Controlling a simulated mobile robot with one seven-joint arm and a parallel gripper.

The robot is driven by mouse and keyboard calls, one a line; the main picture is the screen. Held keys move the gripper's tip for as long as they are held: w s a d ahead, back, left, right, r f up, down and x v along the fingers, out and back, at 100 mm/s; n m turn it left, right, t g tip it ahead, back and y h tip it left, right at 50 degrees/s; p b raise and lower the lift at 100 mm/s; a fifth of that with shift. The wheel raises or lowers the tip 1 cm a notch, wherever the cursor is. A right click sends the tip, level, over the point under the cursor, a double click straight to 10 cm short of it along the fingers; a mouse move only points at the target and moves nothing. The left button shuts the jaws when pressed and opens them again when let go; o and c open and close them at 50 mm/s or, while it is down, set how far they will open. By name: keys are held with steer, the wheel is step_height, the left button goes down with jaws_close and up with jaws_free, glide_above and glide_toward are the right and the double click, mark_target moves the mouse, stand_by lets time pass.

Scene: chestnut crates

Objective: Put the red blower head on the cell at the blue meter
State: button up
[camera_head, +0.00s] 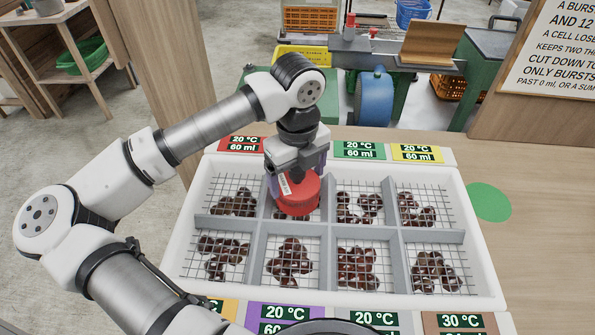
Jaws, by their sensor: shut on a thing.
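My gripper (296,165) is shut on the red blower head (298,197), a round red piece with a small white label. The blower head is over the back-row cell second from the left, hiding most of it; I cannot tell whether it touches the mesh. The white tray (470,250) has two rows of mesh-covered cells with chestnuts. Meters reading 20 °C and 60 ml line its edges: red (242,144), green (360,150) and yellow (417,153) at the back. My gripper hides the back meter behind it. I cannot clearly make out the blue meter.
Front meters include a purple one (284,317), partly cut off by the frame and my arm. A green disc (488,202) lies on the wooden table (540,230) right of the tray, where there is free room. A sign (552,60) stands at the back right.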

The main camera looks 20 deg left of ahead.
steer(key=shift+f+b, duration=0.2)
steer(key=shift+b, duration=0.15)
steer(key=o, duration=1.1)
steer(key=shift+r, duration=0.1)
step_height(320, 180, up, 12)
steer(key=shift+r+b, duration=0.15)
steer(key=shift+b, duration=0.2)
